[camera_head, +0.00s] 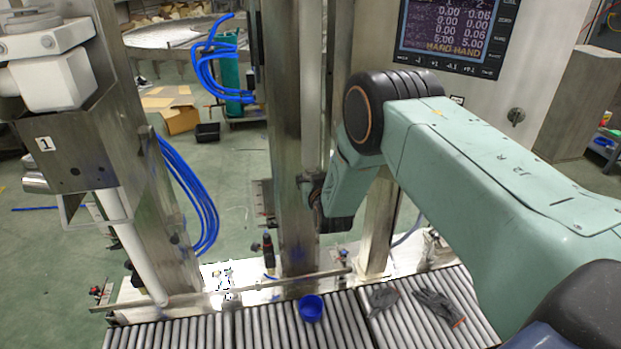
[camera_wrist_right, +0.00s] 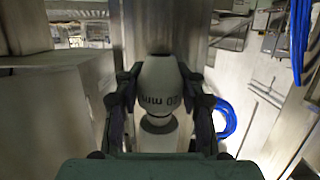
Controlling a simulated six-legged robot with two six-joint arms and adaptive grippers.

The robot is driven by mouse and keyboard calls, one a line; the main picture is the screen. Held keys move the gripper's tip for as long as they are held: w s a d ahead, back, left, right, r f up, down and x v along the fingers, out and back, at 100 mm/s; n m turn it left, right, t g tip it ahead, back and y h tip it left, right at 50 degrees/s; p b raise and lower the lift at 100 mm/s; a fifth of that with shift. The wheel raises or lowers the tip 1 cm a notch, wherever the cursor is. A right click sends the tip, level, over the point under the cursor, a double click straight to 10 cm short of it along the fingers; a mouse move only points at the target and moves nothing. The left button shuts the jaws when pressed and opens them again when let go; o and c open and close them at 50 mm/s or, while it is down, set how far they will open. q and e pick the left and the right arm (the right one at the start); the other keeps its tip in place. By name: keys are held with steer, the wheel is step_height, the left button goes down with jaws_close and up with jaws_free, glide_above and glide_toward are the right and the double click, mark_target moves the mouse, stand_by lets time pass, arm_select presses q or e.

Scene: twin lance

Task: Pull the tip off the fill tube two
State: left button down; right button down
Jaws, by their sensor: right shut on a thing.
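My right gripper (camera_head: 315,192) is at the tall steel column in the middle of the head view, mostly hidden by my green arm. In the right wrist view my right gripper (camera_wrist_right: 160,95) is shut on a white rounded tip (camera_wrist_right: 158,82) with dark upside-down lettering that looks like "20 mm". One finger presses on each side of it. A narrower pale part with a dark ring shows below the tip. A steel part stands behind it. Fill tube two cannot be made out in the head view. My left gripper is not in view.
A white tube (camera_head: 137,255) hangs under the steel housing marked 1 (camera_head: 65,150) at left. Blue hoses (camera_head: 190,195) hang at left.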

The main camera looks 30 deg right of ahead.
steer(key=shift+f+b, duration=0.8)
steer(key=shift+f, duration=0.15)
